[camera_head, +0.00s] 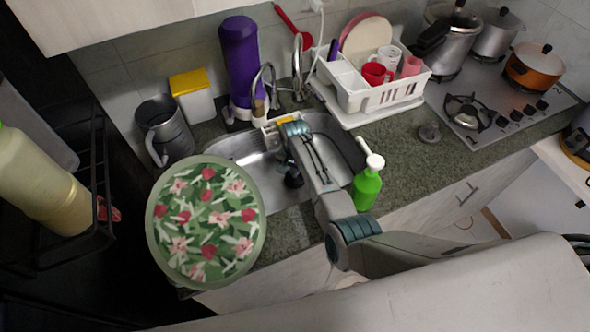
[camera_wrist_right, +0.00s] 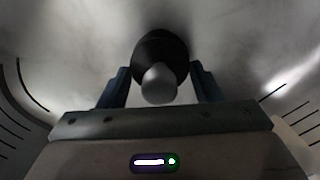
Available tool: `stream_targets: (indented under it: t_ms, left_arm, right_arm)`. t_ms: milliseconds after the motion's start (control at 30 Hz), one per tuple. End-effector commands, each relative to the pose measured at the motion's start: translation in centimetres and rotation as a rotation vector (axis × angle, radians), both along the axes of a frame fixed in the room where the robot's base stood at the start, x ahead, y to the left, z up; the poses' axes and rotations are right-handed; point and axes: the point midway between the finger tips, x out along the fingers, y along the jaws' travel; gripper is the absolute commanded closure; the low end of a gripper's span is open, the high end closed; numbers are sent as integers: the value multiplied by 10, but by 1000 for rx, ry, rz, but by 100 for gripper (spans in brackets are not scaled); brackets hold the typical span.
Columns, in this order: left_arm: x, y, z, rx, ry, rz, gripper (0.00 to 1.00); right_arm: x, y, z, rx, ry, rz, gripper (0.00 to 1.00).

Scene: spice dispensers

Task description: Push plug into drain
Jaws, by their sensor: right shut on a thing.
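In the right wrist view, the plug (camera_wrist_right: 160,47) is a dark round piece with a pale grey knob facing the camera. My right gripper (camera_wrist_right: 160,72) has its two blue-grey fingers on either side of it and is shut on it. In the head view, my right arm reaches over the steel sink (camera_head: 228,150), and a dark piece shows inside the basin below the wrist. The drain hole cannot be made out, and I cannot tell whether the plug is seated in it. My left gripper is not in view.
A green soap bottle (camera_head: 368,185) stands at the sink's right edge. The faucet (camera_head: 298,68), purple bottle (camera_head: 240,60) and white dish rack (camera_head: 380,95) are behind. A grey jug (camera_head: 165,130) and floral round object (camera_head: 205,222) are left. Counter right of the soap is mostly clear.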

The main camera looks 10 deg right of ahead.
Motion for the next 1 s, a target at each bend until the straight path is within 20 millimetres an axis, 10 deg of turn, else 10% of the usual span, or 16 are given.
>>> stream_targets:
  t_ms: [1000]
  left_arm:
    - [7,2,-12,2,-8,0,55]
  right_arm:
    - [1,0,-17,0,-1,0,64]
